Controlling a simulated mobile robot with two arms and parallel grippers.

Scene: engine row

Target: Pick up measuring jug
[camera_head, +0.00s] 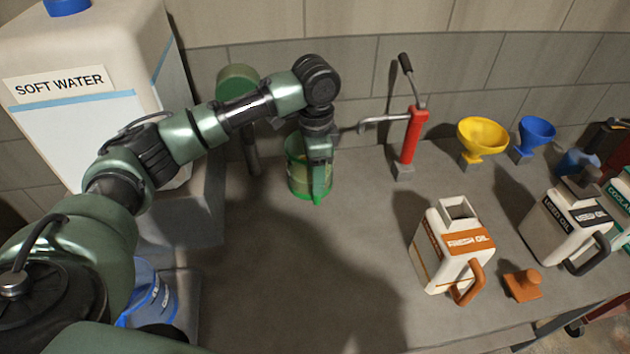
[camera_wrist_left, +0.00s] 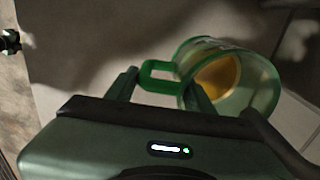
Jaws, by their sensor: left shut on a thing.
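The measuring jug (camera_head: 297,178) is a clear, green-rimmed vessel near the back wall in the head view, partly hidden by my left gripper (camera_head: 318,165). The wrist view shows the jug (camera_wrist_left: 255,85) from above, with an amber patch inside it. My left gripper (camera_wrist_left: 158,88) is shut on its green handle, with one finger on each side. I cannot tell whether the jug's base touches the counter. My right gripper is not in view.
A red hand pump (camera_head: 412,140) stands to the right of the jug. Yellow (camera_head: 482,137) and blue (camera_head: 535,135) funnels are further right. The FRESH OIL (camera_head: 447,250) and USED OIL (camera_head: 565,225) jugs stand at right. A large SOFT WATER container (camera_head: 85,125) fills the left. The middle counter is clear.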

